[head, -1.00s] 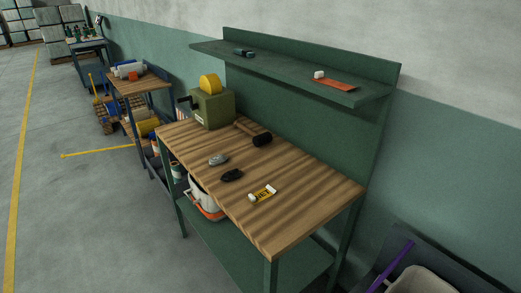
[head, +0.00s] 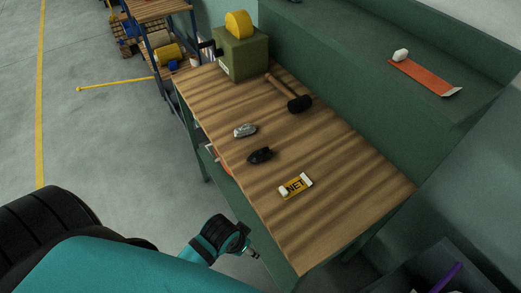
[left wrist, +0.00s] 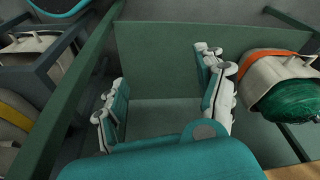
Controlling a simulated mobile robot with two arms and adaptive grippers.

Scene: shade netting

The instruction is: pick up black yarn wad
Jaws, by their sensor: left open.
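A small black wad (head: 260,155) lies on the wooden top of the workbench (head: 330,225), near its front-left side, between a grey lump and a yellow label. My left gripper (head: 252,252) is in front of the bench's front edge, below and apart from the wad. In the left wrist view my left gripper (left wrist: 162,95) is open and empty, with the green lower shelf behind its fingers. The wad is not in the left wrist view. My right gripper is not in view.
A grey wad (head: 245,130), a black-headed mallet (head: 300,104) and a yellow NET label (head: 296,186) lie near the black wad. A green box (head: 240,55) stands at the back left. The right part of the benchtop is clear. A shelf (head: 340,50) overhangs behind.

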